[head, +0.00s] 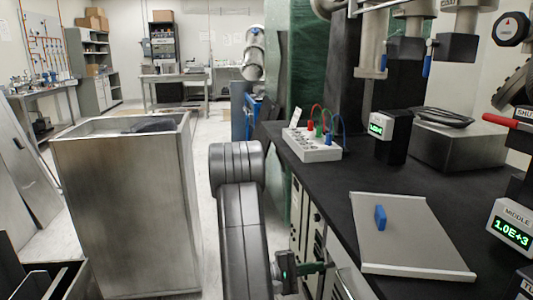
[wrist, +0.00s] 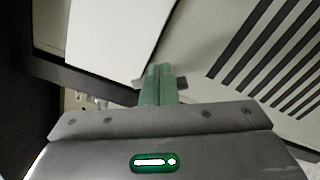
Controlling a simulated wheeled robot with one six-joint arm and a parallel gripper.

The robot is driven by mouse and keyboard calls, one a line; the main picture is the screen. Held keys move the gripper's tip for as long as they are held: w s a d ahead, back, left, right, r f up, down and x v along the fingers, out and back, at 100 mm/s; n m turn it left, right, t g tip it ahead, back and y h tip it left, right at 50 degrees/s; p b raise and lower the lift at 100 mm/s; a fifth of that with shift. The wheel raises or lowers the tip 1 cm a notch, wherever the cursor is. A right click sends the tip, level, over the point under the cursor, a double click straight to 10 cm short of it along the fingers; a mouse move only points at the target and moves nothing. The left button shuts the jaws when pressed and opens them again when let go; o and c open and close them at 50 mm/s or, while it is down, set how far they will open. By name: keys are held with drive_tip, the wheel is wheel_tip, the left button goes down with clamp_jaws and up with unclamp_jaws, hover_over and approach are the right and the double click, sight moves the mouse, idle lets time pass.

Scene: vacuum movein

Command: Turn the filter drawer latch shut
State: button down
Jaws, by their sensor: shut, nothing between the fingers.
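My gripper (head: 318,268) is low beside the bench front in the head view, pointing right toward the cabinet face. In the wrist view its green fingers (wrist: 162,85) are together and empty. A small dark bar (wrist: 181,83), which looks like the latch, shows right at the fingertips and sticks out to their right. The fingers cover part of it, and I cannot tell whether they touch it or how far it is turned. A pale panel with dark slots (wrist: 235,75) lies to the right, and a plain white panel (wrist: 108,38) lies to the upper left.
The black bench top (head: 325,178) overhangs the cabinet fronts (head: 306,225). On it lie a grey plate with a blue handle (head: 380,217) and a white socket box with coloured leads (head: 312,145). A tall metal bin (head: 125,210) stands left of my arm, with open floor beyond.

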drive_tip(key=shift+s+d+f+b, duration=0.15)
drive_tip(key=shift+f+b, duration=0.25)
drive_tip(key=shift+b, duration=0.75)
drive_tip(key=shift+s+a+f+b, duration=0.1)
drive_tip(key=shift+s+f+b, duration=0.2)
drive_tip(key=shift+b, duration=0.8)
drive_tip(key=shift+s+a+b, duration=0.25)
drive_tip(key=shift+s+a, duration=0.05)
drive_tip(key=shift+a, duration=0.65)
drive_tip(key=shift+s+a+b, duration=0.2)
drive_tip(key=shift+s+a, duration=0.1)
drive_tip(key=shift+a, duration=0.65)
drive_tip(key=shift+s+a+b, duration=0.25)
drive_tip(key=shift+s+a, duration=0.05)
drive_tip(key=shift+a, duration=0.65)
